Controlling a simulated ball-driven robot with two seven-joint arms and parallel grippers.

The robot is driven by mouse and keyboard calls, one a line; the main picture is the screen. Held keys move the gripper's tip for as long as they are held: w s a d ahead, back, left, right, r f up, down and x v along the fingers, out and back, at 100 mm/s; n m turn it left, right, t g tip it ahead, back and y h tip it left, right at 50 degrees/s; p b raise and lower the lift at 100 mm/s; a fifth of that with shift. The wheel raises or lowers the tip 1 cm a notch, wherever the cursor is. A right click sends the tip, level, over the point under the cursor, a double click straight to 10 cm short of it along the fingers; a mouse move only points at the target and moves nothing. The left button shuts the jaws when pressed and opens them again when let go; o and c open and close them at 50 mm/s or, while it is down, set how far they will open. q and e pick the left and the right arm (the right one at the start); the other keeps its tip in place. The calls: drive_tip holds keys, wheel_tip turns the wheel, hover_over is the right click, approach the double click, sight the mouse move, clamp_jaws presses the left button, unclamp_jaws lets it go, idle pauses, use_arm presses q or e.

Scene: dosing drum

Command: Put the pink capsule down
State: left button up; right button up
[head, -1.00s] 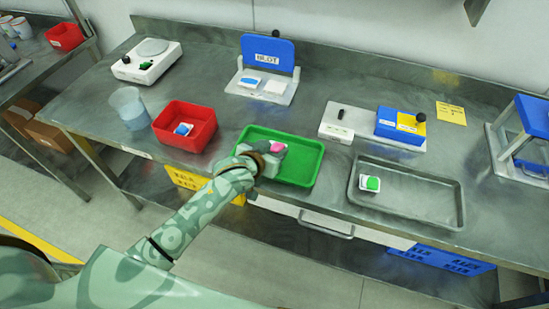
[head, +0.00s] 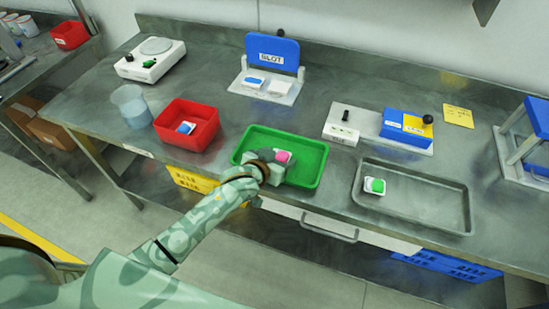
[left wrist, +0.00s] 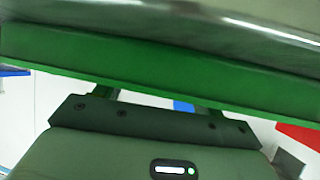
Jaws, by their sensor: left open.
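The pink capsule (head: 283,156), with white beside the pink, is in the green tray (head: 313,163) at the middle of the table's front in the head view. My left gripper (head: 276,168) is open, at the tray's front-left part, right by the capsule on its near side. Its fingers are small here, and I cannot tell whether they touch the capsule. In the left wrist view a green tray wall (left wrist: 150,62) crosses in front of the gripper, and the capsule does not show. My right gripper is not in view.
A red bin (head: 188,124) with a blue-and-white piece stands to the left, next to a clear beaker (head: 131,106). A metal tray (head: 425,203) with a green-and-white piece (head: 375,186) lies to the right. The blue BLOT stand (head: 272,52) is behind.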

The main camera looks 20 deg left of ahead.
use_arm(q)
drive_tip(key=p+v, duration=0.3)
drive_tip(key=v, duration=0.9)
drive_tip(key=shift+p, duration=0.35)
drive_tip(key=shift+r, duration=0.15)
